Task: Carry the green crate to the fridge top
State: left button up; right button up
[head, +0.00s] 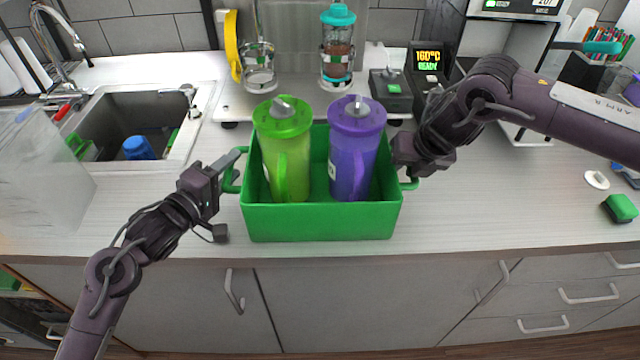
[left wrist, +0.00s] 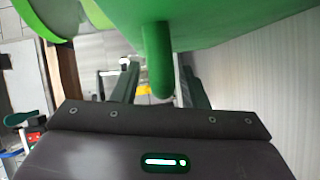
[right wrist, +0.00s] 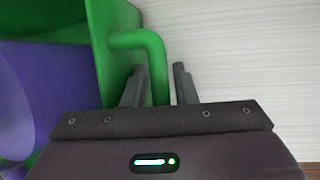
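The green crate (head: 320,222) stands on the counter near its front edge and holds a green pitcher (head: 283,150) and a purple pitcher (head: 356,150), both upright. My left gripper (head: 238,156) is at the crate's left handle (head: 229,182). In the left wrist view the handle (left wrist: 157,65) lies between the open fingers (left wrist: 160,88), with gaps on both sides. My right gripper (head: 408,168) is at the right handle (head: 410,185). In the right wrist view that handle (right wrist: 155,65) is between the fingers (right wrist: 158,85), which stand apart. I cannot make out a fridge top.
A sink (head: 120,125) is at the left, beside a clear box (head: 40,170). Behind the crate are a blender-like jar (head: 338,50) and a machine with a "160°C READY" display (head: 428,60). A green sponge (head: 620,208) lies at the right.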

pick_arm(q)
jog(key=shift+c, duration=0.4)
pick_arm(e)
jog(key=shift+c, duration=0.5)
pick_arm(q)
jog(key=c, duration=0.5)
pick_arm(e)
grip_shut()
pick_arm(q)
grip_shut()
